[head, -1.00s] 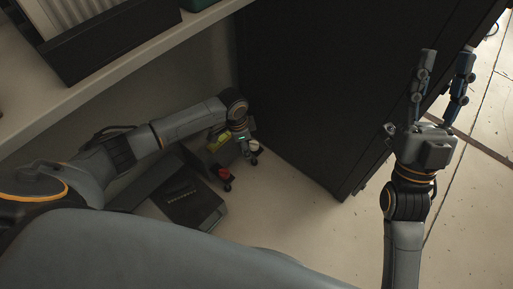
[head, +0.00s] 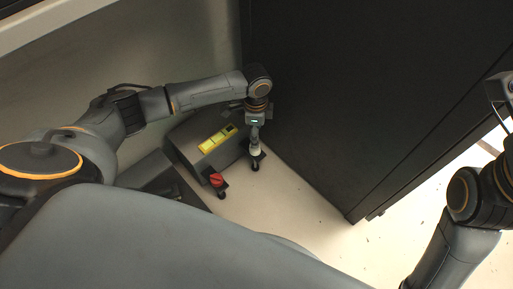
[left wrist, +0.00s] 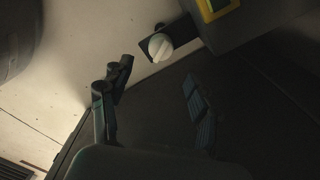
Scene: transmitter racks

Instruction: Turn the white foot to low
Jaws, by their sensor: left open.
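The white foot (head: 255,153) is a round white knob on a dark bracket at the right end of a low grey unit (head: 188,150). In the left wrist view the white foot (left wrist: 160,47) shows a slot line across its face. My left gripper (head: 255,140) points down right by the white foot in the head view and partly overlaps it. In the left wrist view my left gripper (left wrist: 158,74) is open, with nothing between its fingers, and the knob lies beyond the fingertips. Of my right gripper (head: 500,88) only a part shows at the right edge; its fingers are out of frame.
A red foot (head: 216,180) is on a similar bracket, left of and nearer than the white one. A yellow panel (head: 217,138) is on the unit's top. A tall black cabinet (head: 340,90) stands close right of my left gripper. The floor (head: 280,205) in front is clear.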

